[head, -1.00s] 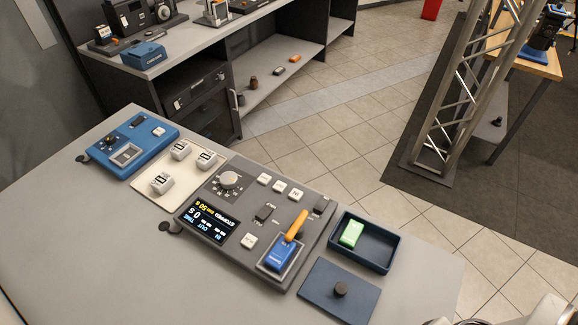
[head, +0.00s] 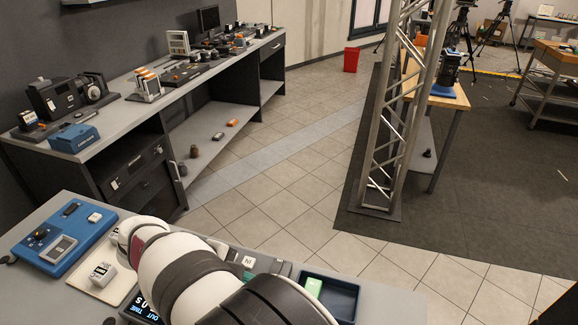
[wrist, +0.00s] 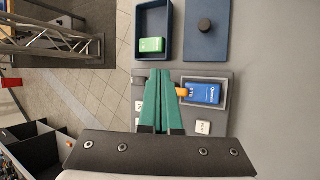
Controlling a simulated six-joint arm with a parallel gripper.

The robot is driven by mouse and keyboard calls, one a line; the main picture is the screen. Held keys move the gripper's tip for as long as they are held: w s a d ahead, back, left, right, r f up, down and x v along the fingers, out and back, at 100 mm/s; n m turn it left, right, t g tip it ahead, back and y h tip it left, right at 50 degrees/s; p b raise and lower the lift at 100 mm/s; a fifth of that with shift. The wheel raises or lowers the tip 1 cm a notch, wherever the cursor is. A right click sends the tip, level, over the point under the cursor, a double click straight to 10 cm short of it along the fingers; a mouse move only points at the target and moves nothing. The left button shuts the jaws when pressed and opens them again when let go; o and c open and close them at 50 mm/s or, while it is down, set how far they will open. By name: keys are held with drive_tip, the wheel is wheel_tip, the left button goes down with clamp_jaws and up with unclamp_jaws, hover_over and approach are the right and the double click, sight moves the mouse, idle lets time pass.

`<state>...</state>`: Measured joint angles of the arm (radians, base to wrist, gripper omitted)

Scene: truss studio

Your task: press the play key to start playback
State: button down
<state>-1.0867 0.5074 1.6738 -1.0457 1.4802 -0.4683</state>
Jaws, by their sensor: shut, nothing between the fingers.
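The grey playback deck (wrist: 222,78) lies under my gripper (wrist: 160,73), whose green fingers are shut and empty above it in the wrist view. A blue cartridge (wrist: 202,93) sits in the deck's framed bay, with an orange lever (wrist: 182,92) just right of my fingers. White keys show beside the fingers, one at the right (wrist: 203,127) and one at the left (wrist: 139,106). I cannot tell which is the play key.
A dark blue tray (wrist: 140,30) holds a green block (wrist: 152,45). A blue box unit (head: 65,238) and a cream switch plate (head: 88,284) stand left of the deck. A metal truss (head: 395,120) stands beyond.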

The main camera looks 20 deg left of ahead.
drive_tip(key=s+a+f+n+t, duration=0.1)
drive_tip(key=s+a+f+n, duration=0.1)
drive_tip(key=a, duration=0.4)
drive_tip(key=s+a+f+n+t+y, duration=0.1)
drive_tip(key=s+a+f+n+t, duration=0.1)
drive_tip(key=a+n, duration=0.2)
drive_tip(key=shift+s+a+t, duration=0.25)
drive_tip(key=shift+a+t, duration=0.05)
drive_tip(key=shift+a, duration=0.75)
drive_tip(key=shift+f, duration=0.1)
drive_tip(key=shift+f, duration=4.4)
drive_tip(key=shift+f, duration=0.15)
drive_tip(key=shift+f, duration=0.25)
drive_tip(key=shift+f, duration=0.4)
drive_tip(key=shift+r, duration=0.85)
